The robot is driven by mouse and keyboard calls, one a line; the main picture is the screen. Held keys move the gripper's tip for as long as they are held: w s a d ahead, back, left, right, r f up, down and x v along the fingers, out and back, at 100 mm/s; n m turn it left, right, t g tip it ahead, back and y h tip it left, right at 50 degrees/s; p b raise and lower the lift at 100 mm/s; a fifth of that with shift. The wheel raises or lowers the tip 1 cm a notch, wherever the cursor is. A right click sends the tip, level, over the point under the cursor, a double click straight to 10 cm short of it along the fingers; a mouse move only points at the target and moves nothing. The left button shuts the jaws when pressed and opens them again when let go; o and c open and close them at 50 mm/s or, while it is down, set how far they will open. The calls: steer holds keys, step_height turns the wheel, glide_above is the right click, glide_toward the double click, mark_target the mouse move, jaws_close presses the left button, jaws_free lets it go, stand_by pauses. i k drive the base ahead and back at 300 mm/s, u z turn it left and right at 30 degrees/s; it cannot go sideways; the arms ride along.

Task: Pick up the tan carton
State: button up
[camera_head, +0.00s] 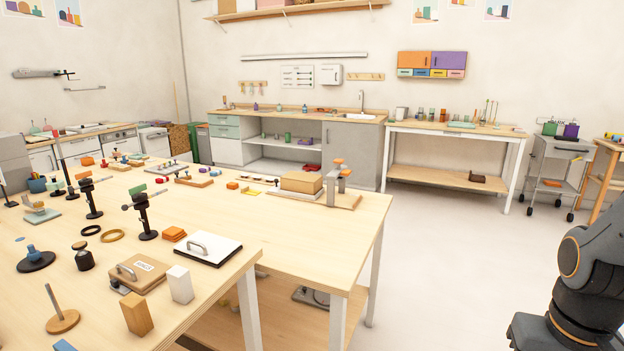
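A tan carton-like box (302,182) sits at the far right part of the wooden table, on a flat white base (283,193). A smaller upright tan-orange block (137,315) stands near the table's front edge, beside a white block (180,284). I cannot tell for sure which of the two is the carton; the larger box looks most like one. Dark links of my arm show at the lower right, well apart from the table. My gripper is not in view.
The wooden table (300,235) holds stands, rings and small blocks. A grey fixture with orange caps (337,180) stands right beside the larger box. A white handled plate (208,248) and a tan handled board (140,273) lie nearer. The floor (450,260) right of the table is clear.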

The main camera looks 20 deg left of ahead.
mark_target(295, 186)
steer(key=i, duration=2.65)
steer(key=u, duration=1.65)
